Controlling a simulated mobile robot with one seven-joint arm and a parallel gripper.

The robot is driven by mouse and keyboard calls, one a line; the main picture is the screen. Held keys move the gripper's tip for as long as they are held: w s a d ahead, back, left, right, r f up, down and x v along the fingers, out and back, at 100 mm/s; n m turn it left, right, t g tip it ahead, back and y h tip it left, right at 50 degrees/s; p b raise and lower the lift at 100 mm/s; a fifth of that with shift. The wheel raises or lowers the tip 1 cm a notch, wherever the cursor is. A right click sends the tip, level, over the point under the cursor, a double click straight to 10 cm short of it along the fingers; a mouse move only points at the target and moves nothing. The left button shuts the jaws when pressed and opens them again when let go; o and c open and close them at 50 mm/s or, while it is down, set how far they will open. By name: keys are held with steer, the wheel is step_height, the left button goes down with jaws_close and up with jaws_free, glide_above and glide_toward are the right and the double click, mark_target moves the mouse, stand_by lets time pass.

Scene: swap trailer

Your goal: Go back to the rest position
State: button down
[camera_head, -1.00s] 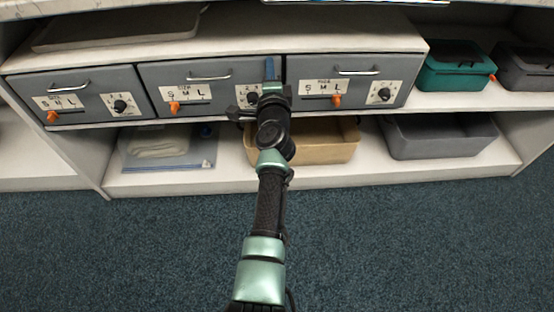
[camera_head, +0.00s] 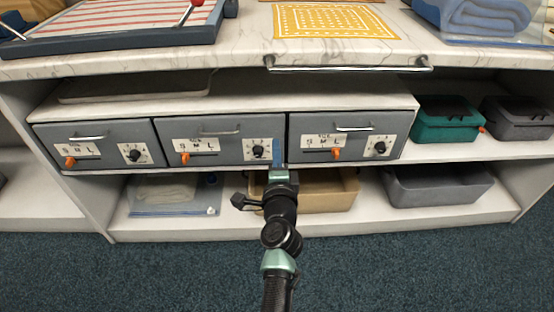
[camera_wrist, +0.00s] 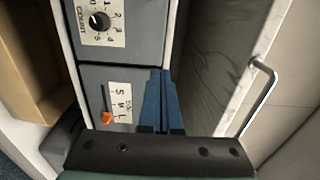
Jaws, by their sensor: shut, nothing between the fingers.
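My gripper (camera_head: 277,152) is in front of the gap between the middle drawer (camera_head: 205,141) and the right drawer (camera_head: 345,137). Its blue fingers are together with nothing between them, and they also show in the wrist view (camera_wrist: 160,100). Each grey drawer has a metal handle, an orange slider on an S M L label, and a black count dial. All the drawers look shut. In the wrist view, a drawer front (camera_wrist: 120,90) with its label and orange slider lies just beyond the fingers. I cannot tell whether the fingertips touch anything.
Above is a marble counter (camera_head: 240,58) with a metal rail (camera_head: 347,68) on its front edge. A tan bin (camera_head: 325,193), a grey bin (camera_head: 435,186) and a clear bag (camera_head: 165,195) sit on the lower shelf. A teal box (camera_head: 446,120) stands right. The carpet (camera_head: 420,270) is clear.

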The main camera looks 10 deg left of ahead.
steer(key=shift+p+v, duration=0.5)
steer(key=shift+v, duration=1.8)
steer(key=s+d+r+n+t, duration=0.1)
steer(key=r+n, duration=0.2)
steer(key=r, duration=0.7)
steer(key=s+d+r+n+t+y, duration=0.1)
steer(key=r+n+t, duration=0.15)
steer(key=r, duration=0.65)
steer(key=s+d+r+n+t, duration=0.1)
steer(key=r+n, duration=0.3)
steer(key=r, duration=0.6)
steer(key=s+d+r+n+t+h+p, duration=0.1)
steer(key=s+d+r+n+t+h, duration=0.25)
steer(key=s+r, duration=0.7)
steer(key=s+d+r+n+t+h+p, duration=0.1)
steer(key=s+d+r+n+t+h, duration=0.15)
steer(key=s+d+r, duration=0.8)
steer(key=w+a+r+p, duration=0.1)
steer(key=a+r+p, duration=0.1)
steer(key=r+p, duration=1.6)
steer(key=w+a+r+p, duration=0.1)
steer(key=a+r+p, duration=0.2)
steer(key=r+p, duration=1.5)
step_height(320, 180, up, 3)
steer(key=shift+w+a+f+m, duration=0.15)
steer(key=shift+w+a+m, duration=0.2)
steer(key=shift+w, duration=0.05)
